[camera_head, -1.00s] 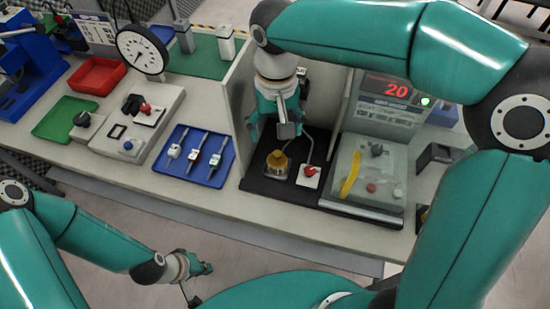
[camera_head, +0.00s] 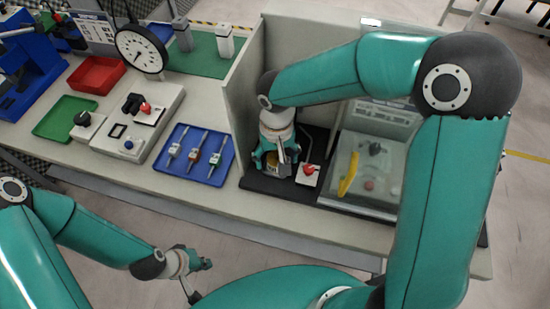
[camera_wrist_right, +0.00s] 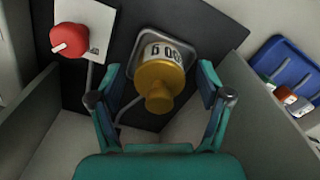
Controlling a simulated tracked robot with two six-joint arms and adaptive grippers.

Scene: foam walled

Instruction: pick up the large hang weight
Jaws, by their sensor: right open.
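The large hang weight (camera_wrist_right: 160,75) is a brass cylinder with a knob on top and a pale label ending in "0 g". In the right wrist view it stands on a small square plate (camera_wrist_right: 190,50) on a black base. My right gripper (camera_wrist_right: 158,98) is open, with one finger on each side of the weight and gaps visible. In the head view my right gripper (camera_head: 278,165) is over the weight and hides most of it. My left gripper (camera_head: 198,264) is low in front of the bench, away from the weight; its fingers are too small to judge.
Grey walls (camera_head: 236,110) flank the black base (camera_head: 262,184). A red knob on a white box (camera_head: 308,174) stands close right of the weight. A blue tray (camera_head: 224,172) with several tools lies left of the wall. A clear-covered box (camera_head: 368,180) stands to the right.

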